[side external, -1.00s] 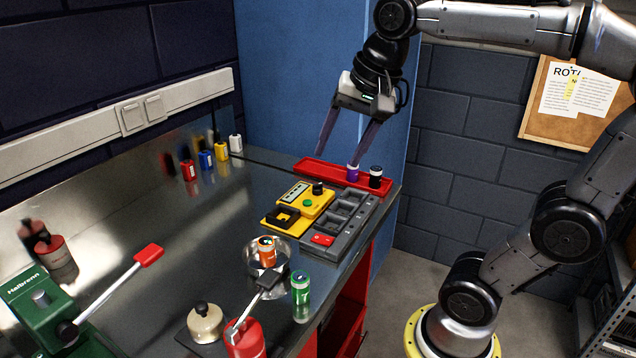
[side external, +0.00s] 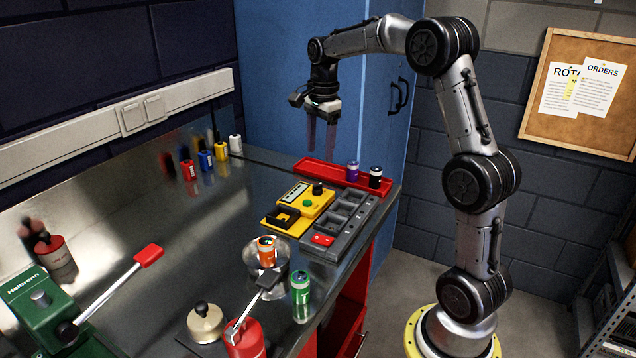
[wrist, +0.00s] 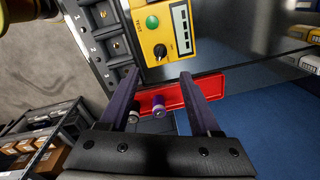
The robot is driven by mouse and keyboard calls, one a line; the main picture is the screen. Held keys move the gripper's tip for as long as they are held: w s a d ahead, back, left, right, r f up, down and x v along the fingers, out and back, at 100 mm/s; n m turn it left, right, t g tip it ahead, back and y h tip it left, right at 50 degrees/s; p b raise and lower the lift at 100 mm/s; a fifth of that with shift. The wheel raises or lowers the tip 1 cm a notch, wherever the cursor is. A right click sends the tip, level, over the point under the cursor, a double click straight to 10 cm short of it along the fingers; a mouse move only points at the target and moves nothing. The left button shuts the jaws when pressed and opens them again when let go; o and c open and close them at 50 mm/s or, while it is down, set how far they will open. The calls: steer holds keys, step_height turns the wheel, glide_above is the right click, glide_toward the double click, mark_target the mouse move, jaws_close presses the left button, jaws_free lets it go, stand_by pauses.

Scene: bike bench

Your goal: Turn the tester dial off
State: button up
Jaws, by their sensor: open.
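The yellow tester (side external: 301,201) lies on the metal bench, with a display, a green button (side external: 308,203) and a black dial (side external: 317,188). In the wrist view the tester (wrist: 150,25) is at the top, and its dial (wrist: 160,51) shows a pale pointer line beside printed marks too small to read. My gripper (side external: 321,148) is open and empty, pointing down above the back of the bench. In the wrist view its fingers (wrist: 160,85) stand wide apart, with the dial beyond them and between their lines.
A red tray (side external: 320,171) at the bench's back holds a purple battery (side external: 352,171) and a black one (side external: 375,177). A grey slotted rack (side external: 347,216) adjoins the tester. A steel bowl (side external: 284,262) with an orange battery and a green battery (side external: 300,296) stand nearer.

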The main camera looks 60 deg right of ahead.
mark_target(318, 185)
steer(key=f, duration=1)
steer(key=shift+w+f, duration=0.2)
steer(key=shift+w, duration=0.15)
steer(key=shift+c, duration=0.3)
steer(key=shift+d, duration=0.1)
jaws_close()
